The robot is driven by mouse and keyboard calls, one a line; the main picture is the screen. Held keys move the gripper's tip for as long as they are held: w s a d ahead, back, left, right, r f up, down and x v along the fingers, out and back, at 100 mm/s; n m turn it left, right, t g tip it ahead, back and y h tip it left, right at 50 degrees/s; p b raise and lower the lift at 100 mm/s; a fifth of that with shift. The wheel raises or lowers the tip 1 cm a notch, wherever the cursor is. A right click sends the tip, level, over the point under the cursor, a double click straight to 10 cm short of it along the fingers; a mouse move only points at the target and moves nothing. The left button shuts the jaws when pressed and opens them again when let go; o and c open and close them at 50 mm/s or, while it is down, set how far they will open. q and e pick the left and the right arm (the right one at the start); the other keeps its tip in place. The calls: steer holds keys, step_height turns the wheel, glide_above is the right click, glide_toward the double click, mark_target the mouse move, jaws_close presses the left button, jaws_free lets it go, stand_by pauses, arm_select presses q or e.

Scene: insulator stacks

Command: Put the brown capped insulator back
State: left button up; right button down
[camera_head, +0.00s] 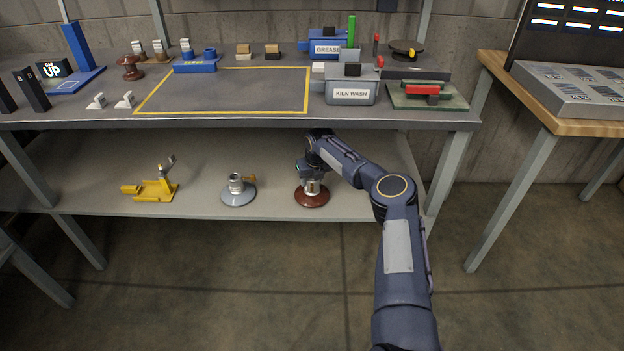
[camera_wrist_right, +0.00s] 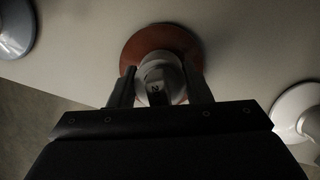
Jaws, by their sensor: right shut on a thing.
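The brown capped insulator (camera_head: 312,199) stands upright on the lower shelf of the bench in the head view, a brown disc with a pale metal cap. My right gripper (camera_head: 312,180) reaches down under the worktop and is shut on its cap. In the right wrist view the brown disc (camera_wrist_right: 160,42) lies beyond the two fingers of the right gripper (camera_wrist_right: 160,88), which sit on either side of the pale cap. My left gripper is not in view.
A grey-blue insulator (camera_head: 238,193) and a yellow tool (camera_head: 152,186) stand to the left on the lower shelf (camera_head: 90,192). In the wrist view a white disc (camera_wrist_right: 298,112) sits at right. A yellow-outlined area (camera_head: 225,90) above is empty.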

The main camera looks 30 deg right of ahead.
steer(key=c, duration=0.7)
jaws_free()
steer(key=shift+c, duration=0.2)
steer(key=shift+r+p, duration=0.4)
steer(key=shift+r, duration=0.05)
steer(key=s, duration=0.3)
steer(key=s+a+p, duration=0.1)
steer(key=s, duration=0.6)
steer(key=shift+s+a+r+p, duration=0.3)
steer(key=shift+p, duration=0.1)
steer(key=shift+s+a+f, duration=0.1)
steer(key=shift+s+a, duration=0.1)
steer(key=shift+s, duration=0.6)
